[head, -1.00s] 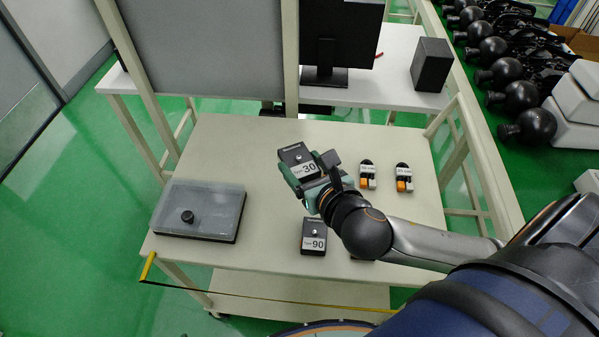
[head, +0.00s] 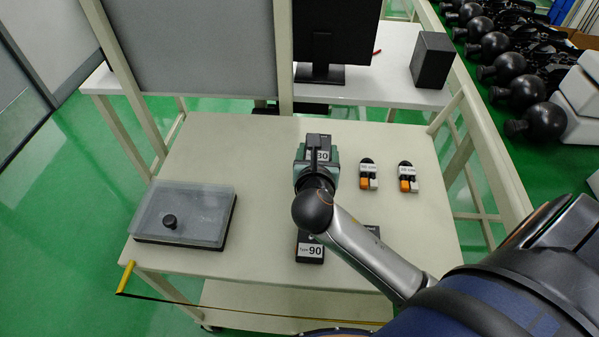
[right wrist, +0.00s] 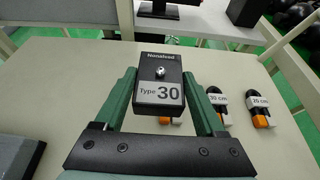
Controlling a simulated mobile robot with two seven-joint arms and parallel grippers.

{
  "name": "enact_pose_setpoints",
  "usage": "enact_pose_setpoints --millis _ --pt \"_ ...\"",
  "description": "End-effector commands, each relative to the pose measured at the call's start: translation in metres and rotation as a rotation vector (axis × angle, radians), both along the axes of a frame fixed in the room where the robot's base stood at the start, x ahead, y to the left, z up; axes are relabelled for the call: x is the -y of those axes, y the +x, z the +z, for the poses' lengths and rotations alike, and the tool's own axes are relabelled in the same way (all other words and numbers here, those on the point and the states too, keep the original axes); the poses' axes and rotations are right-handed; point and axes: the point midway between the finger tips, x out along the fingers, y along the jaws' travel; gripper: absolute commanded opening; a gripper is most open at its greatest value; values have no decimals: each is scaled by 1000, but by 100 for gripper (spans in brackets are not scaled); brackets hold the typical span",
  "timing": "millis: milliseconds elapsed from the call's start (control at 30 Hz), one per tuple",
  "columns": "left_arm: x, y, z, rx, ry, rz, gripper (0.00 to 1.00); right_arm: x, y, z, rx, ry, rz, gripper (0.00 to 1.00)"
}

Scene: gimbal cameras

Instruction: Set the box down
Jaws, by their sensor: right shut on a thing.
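The box is a small black box (right wrist: 160,76) labelled "Nonalead" and "Type 30", with a small metal knob on top, seen in the right wrist view. It also shows in the head view (head: 321,155), partly hidden by my wrist. My right gripper (right wrist: 160,98) is shut on it, with a green finger on each side. In the head view my right gripper (head: 318,165) is over the middle of the table (head: 240,150). I cannot tell whether the box touches the tabletop. My left gripper is not in view.
A black box labelled "Type 90" (head: 310,250) sits nearer the front edge, partly under my arm. A lidded tray (head: 185,213) lies at left. The table's middle left is clear.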

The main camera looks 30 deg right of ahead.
Motion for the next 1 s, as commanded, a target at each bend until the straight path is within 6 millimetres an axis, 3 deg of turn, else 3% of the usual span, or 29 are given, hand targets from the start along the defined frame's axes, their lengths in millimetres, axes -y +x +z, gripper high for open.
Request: enact_pose_setpoints --millis 33,133,467,667,1000 --pt "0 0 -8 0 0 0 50 -4 7 -16 -3 -1 0 8" --pt "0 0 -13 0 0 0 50 -11 20 -33 -2 0 -1 8" --pt "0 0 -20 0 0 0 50 -22 38 -56 -1 -1 0 7" --pt "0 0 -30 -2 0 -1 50 -22 38 -85 -3 -1 1 7" --pt "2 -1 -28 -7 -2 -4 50 -22 38 -88 -1 -1 1 7"
